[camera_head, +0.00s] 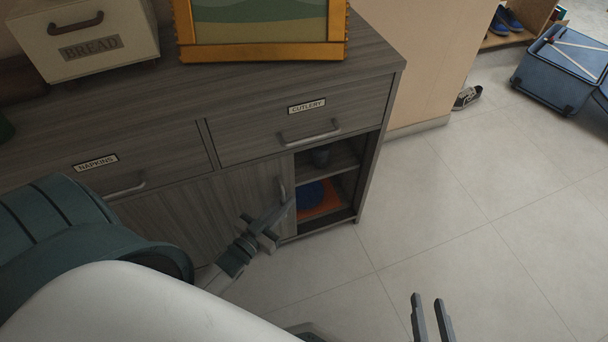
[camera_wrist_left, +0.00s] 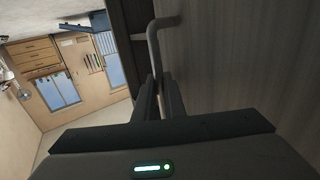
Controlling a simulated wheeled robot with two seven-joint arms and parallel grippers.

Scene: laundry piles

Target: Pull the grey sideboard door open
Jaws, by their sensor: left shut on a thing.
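The grey wood-grain sideboard door (camera_head: 240,195) stands partly open below the drawer labelled CUTLERY, with its handle (camera_head: 282,188) near its right edge. My left gripper (camera_head: 283,212) is shut on this handle. In the left wrist view the fingers (camera_wrist_left: 160,95) close around the lower part of the bent bar handle (camera_wrist_left: 154,45), beside the door face (camera_wrist_left: 240,60). My right gripper (camera_head: 432,318) is empty, its two fingers apart, above the floor at the bottom of the head view.
A bread box (camera_head: 85,40) and an orange-framed picture (camera_head: 262,52) stand on top. Clear tiled floor (camera_head: 450,220) lies right; a blue crate (camera_head: 560,70) is farther back.

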